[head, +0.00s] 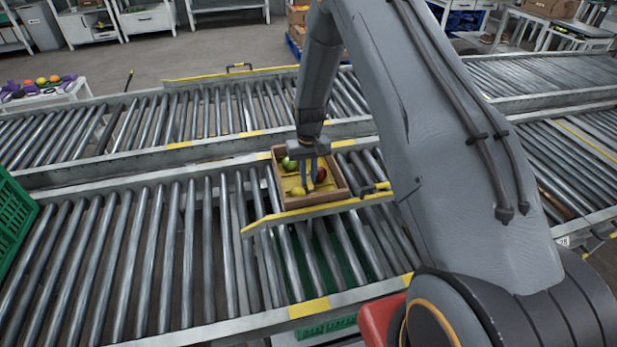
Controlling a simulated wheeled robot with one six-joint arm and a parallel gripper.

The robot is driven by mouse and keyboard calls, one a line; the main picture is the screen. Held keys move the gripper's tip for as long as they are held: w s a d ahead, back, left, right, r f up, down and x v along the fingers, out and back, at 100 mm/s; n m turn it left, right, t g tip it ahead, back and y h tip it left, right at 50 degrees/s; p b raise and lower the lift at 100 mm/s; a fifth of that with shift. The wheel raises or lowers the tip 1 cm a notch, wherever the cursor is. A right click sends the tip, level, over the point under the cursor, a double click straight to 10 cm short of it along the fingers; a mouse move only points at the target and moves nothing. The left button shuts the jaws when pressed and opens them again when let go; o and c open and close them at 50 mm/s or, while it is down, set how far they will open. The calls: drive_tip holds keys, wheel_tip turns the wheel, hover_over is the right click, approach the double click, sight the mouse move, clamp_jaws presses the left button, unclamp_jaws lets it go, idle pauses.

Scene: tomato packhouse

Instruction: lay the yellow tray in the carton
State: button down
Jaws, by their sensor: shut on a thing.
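The open brown carton (318,199) sits on the roller conveyor near the middle of the head view. The yellow tray (288,183) shows inside the carton's walls, with a green fruit (289,163), a red fruit (321,174) and a yellow fruit (298,191) on it. My gripper (310,184) points down into the carton and is shut on the tray between the fruits. The fingertips and the tray's underside are hard to make out, so I cannot tell whether the tray touches the carton's floor.
A yellow-edged rail (315,208) runs just in front of the carton. Green crates stand at the left edge (15,222) and below the rollers (330,326). The rollers left of the carton are clear. A white table (45,98) with colourful items stands far left.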

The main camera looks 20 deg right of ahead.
drive_tip(key=shift+f+b, duration=0.3)
drive_tip(key=shift+f, duration=0.3)
idle(0.3)
drive_tip(key=c, duration=1.6)
unclamp_jaws()
drive_tip(key=c, duration=0.3)
drive_tip(key=shift+c, duration=0.2)
drive_tip(key=shift+r+p, duration=2.25)
drive_tip(key=shift+r, duration=1.95)
